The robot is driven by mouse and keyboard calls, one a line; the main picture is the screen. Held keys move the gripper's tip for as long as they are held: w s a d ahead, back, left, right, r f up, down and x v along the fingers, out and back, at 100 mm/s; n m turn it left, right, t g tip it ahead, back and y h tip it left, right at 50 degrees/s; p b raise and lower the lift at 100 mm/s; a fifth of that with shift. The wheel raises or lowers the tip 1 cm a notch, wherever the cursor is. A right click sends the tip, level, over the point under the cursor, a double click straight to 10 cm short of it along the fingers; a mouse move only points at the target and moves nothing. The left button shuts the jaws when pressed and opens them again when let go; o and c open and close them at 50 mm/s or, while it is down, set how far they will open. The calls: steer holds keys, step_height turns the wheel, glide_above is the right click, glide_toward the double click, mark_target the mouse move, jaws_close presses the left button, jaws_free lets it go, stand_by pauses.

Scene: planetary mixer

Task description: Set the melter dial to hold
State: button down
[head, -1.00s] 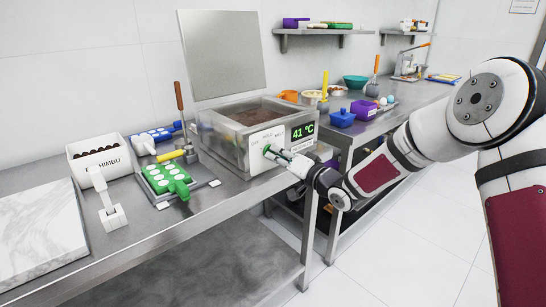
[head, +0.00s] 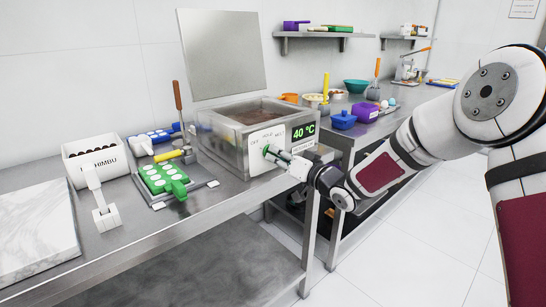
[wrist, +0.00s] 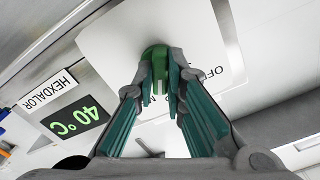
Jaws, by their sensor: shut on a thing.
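The green dial (wrist: 157,57) sits between my fingertips in the wrist view. My gripper (wrist: 160,78) is shut on it, one finger on each side; it also reaches the panel in the head view (head: 271,153). My fingers hide part of the dial and the labels, so I cannot tell which word it points to.
A green mould (head: 160,178), a white HIMBU box (head: 95,160) and a marble slab (head: 35,232) stand left on the bench. A blue container (head: 343,120) and a purple one (head: 364,111) stand on the right-hand counter. The floor in front is clear.

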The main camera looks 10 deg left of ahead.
steer(key=shift+f+n+b, duration=0.1)
steer(key=shift+n+b, duration=1.1)
steer(key=shift+b, duration=0.05)
steer(key=shift+n+b, duration=0.6)
steer(key=shift+b, duration=0.05)
steer(key=shift+n+b, duration=0.6)
steer(key=shift+b, duration=0.05)
steer(key=shift+n+b, duration=0.3)
steer(key=shift+b, duration=0.15)
steer(key=c, duration=1.5)
jaws_free()
steer(key=shift+d, duration=0.1)
steer(key=shift+p+v, duration=0.3)
steer(key=shift+v, duration=3.15)
